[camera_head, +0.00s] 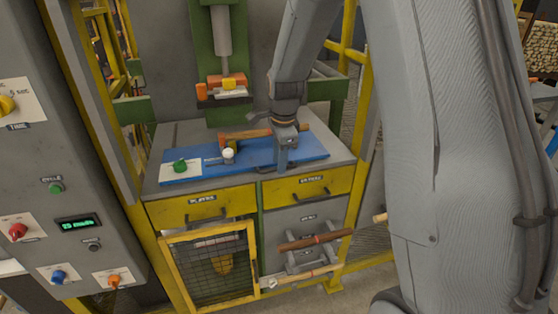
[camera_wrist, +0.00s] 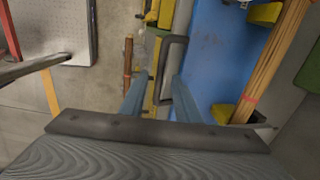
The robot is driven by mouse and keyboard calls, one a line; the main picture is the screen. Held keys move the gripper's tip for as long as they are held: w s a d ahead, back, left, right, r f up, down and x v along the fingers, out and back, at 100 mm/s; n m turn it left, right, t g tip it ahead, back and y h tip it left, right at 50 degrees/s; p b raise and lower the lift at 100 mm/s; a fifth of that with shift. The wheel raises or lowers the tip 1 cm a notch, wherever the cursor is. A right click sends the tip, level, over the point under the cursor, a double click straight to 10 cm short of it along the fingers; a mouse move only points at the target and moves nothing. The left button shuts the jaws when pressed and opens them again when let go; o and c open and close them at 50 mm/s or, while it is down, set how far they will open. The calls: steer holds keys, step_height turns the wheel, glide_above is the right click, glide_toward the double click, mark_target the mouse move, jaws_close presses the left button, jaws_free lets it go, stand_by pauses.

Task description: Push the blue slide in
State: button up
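The blue slide (camera_head: 256,158) is a flat blue plate on top of the grey workbench, and its front edge lies along the bench front. In the wrist view the slide (camera_wrist: 208,65) fills the middle right. A dark bracket-shaped handle (camera_wrist: 171,72) stands at its edge. My gripper (camera_head: 286,147) is at the right part of the slide's front edge and hides what is behind it. In the wrist view my gripper's fingers (camera_wrist: 160,88) are apart, with the handle bar between them. I cannot tell whether either finger touches it.
A turned wooden piece (camera_head: 245,134) lies on the slide, held by yellow supports. A green button (camera_head: 180,166) and a white knob (camera_head: 228,154) are at the left front. A green press (camera_head: 222,50) stands behind. Yellow drawers (camera_head: 203,205) and a wooden rod rack (camera_head: 314,240) are below.

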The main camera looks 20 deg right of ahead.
steer(key=shift+w+f, duration=0.1)
steer(key=shift+f, duration=0.35)
jaws_close()
